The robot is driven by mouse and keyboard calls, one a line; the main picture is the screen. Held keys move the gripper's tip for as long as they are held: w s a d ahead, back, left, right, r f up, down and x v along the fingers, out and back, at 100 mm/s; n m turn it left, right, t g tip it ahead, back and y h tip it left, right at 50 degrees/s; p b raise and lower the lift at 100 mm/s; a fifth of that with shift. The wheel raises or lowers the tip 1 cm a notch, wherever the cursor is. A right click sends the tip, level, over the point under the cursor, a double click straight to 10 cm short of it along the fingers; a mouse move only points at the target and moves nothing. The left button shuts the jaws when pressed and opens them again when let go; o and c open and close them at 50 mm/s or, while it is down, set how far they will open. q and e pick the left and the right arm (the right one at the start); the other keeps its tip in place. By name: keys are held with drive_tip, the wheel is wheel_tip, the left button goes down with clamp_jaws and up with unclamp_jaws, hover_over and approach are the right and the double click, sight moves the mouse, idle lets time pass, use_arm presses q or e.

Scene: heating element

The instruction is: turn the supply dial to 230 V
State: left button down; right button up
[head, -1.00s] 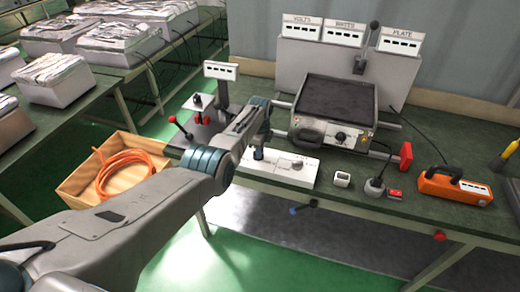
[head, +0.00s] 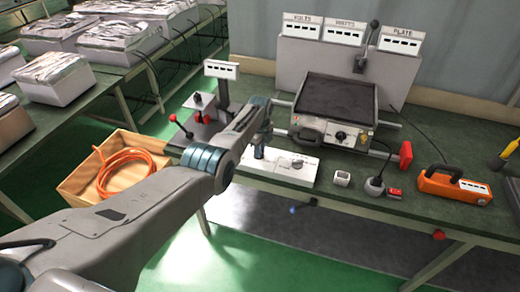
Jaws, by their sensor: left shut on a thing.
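A white control panel (head: 278,173) lies flat on the green bench, with a round grey knob (head: 297,163) on its right part. My left gripper (head: 259,153) points down over the panel's left part, to the left of that knob. It is shut on a small part there that looks like the supply dial; the fingers and wrist hide most of it. The dial's marks and its setting are too small or hidden to read. My right gripper is not in view.
Behind the panel stands a hot plate unit (head: 336,100) with a front knob. A white block (head: 341,179), a dark plug (head: 374,187) and an orange device (head: 455,186) are to the right.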

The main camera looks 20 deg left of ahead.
use_arm(q)
drive_tip(key=c, duration=1.4)
unclamp_jaws()
drive_tip(key=shift+w+r, duration=0.1)
drive_tip(key=shift+r, duration=0.1)
drive_tip(key=shift+c, duration=0.2)
drive_tip(key=shift+f, duration=0.1)
drive_tip(key=shift+r, duration=0.4)
wheel_tip(320, 180, up, 10)
drive_tip(key=shift+b, duration=0.3)
